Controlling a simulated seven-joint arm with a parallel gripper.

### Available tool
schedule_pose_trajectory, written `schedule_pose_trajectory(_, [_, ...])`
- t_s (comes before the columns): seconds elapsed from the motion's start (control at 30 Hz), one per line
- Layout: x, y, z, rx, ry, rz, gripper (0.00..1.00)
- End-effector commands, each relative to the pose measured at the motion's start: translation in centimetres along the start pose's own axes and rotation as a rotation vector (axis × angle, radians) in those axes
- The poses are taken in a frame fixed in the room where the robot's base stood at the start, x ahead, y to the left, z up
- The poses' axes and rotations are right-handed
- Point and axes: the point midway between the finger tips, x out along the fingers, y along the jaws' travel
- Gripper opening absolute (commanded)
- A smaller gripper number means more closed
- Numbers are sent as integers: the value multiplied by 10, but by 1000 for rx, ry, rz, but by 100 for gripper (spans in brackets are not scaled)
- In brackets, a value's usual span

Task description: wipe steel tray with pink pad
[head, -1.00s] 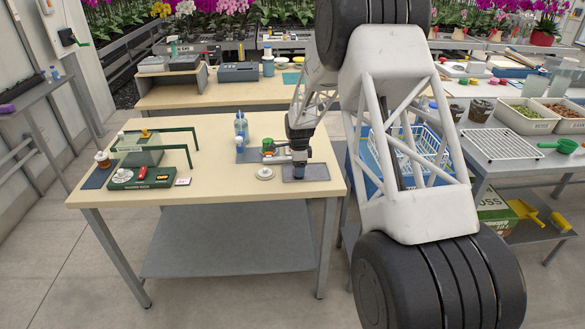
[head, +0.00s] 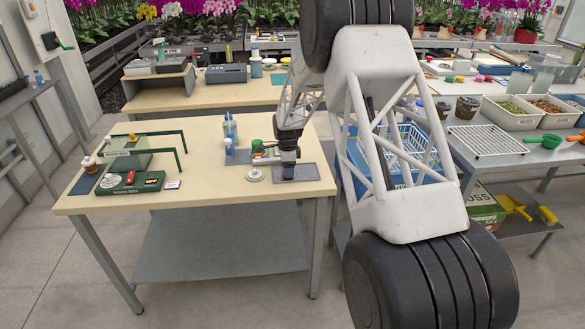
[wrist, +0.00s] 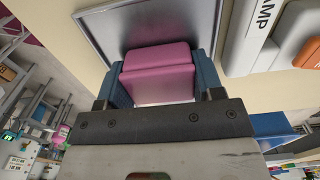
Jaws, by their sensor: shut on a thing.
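The steel tray (head: 311,178) lies flat near the right end of the wooden table. It also shows in the wrist view (wrist: 108,28), behind the pad, with its raised rim. My gripper (head: 288,172) points down over the tray. In the wrist view, my gripper (wrist: 160,84) has its blue fingers on either side of the pink pad (wrist: 157,58) and holds it. The pad is hidden in the head view. I cannot tell for certain whether the pad touches the tray.
A green device (head: 130,183) and frames sit at the table's left. The middle of the wooden table (head: 205,180) is clear.

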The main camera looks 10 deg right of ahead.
Motion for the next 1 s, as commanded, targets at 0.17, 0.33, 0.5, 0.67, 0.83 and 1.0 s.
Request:
schedule_pose_trajectory(0.17, [0,1,18,-2,0,1,31])
schedule_pose_trajectory(0.33, [1,0,32,-1,0,1,31])
schedule_pose_trajectory(0.5, [-3,0,44,0,0,0,31])
schedule_pose_trajectory(0.67, [-28,0,43,0,0,-1,31])
schedule_pose_trajectory(0.83, [-43,0,43,0,0,-1,31])
schedule_pose_trajectory(1.0, [-58,0,43,0,0,-1,31])
